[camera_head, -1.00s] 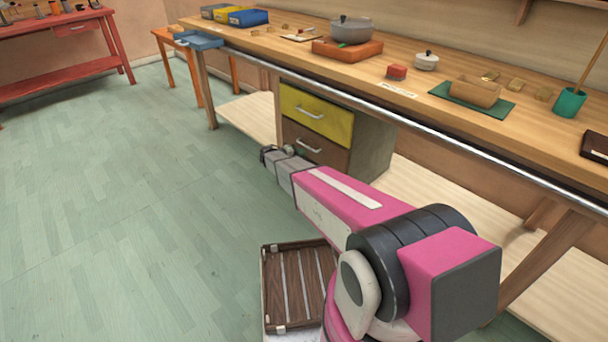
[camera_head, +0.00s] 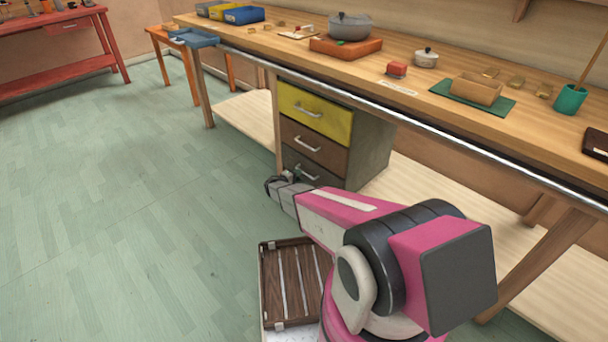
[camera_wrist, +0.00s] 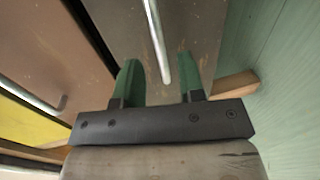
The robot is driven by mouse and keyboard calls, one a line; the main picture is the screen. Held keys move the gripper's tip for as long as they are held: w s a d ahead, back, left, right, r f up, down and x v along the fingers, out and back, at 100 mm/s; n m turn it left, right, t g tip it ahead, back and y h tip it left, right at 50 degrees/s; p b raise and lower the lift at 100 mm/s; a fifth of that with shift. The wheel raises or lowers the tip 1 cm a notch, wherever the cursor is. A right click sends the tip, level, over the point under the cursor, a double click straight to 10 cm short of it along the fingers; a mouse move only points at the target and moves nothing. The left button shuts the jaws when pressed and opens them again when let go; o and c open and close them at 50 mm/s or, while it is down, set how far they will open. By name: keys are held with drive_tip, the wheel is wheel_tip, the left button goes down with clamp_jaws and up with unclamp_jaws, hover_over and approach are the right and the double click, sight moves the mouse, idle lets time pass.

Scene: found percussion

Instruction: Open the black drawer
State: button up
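The black drawer (camera_head: 328,179) is the lowest of three in the cabinet under the bench, and it looks shut. Its silver handle (camera_head: 308,173) shows just above my gripper (camera_head: 276,184). In the wrist view, the dark greyish drawer front (camera_wrist: 200,35) fills the middle, with its bar handle (camera_wrist: 155,42) running lengthwise. My gripper (camera_wrist: 157,65) is open, its two green fingers apart. The near end of the handle appears in the gap between them. I cannot tell whether the fingers touch the drawer front.
The brown drawer (camera_head: 313,147) and yellow drawer (camera_head: 316,110) sit above, both shut. The bench's metal front rail (camera_head: 390,113) overhangs the cabinet. The green floor to the left is clear.

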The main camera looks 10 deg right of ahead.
drive_tip(key=shift+x, duration=2.5)
clamp_jaws()
